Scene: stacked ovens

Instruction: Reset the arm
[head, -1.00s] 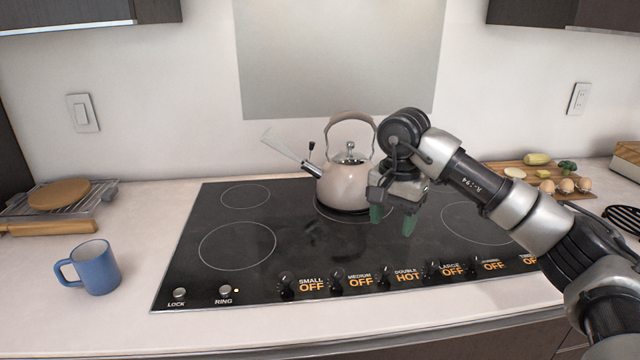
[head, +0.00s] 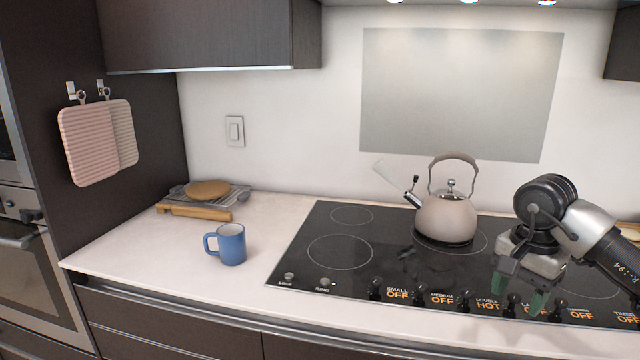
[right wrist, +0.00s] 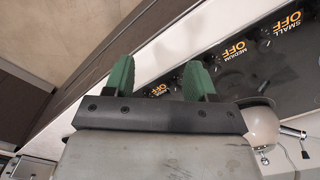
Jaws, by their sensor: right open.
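My right gripper (head: 516,287) is open and empty in the head view, above the front right part of the black cooktop (head: 330,222). Its green fingertips point down and stand apart. The right wrist view shows the same two green fingers (right wrist: 160,80) with nothing between them. The kettle also shows at the right of the right wrist view (right wrist: 262,128). My left gripper is not in view.
Knobs (head: 465,304) line the cooktop's front edge; the double one reads HOT. A blue mug (head: 231,244) stands on the counter left of the cooktop. A rack with a round board (head: 208,188) lies behind it. Counter around the mug is clear.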

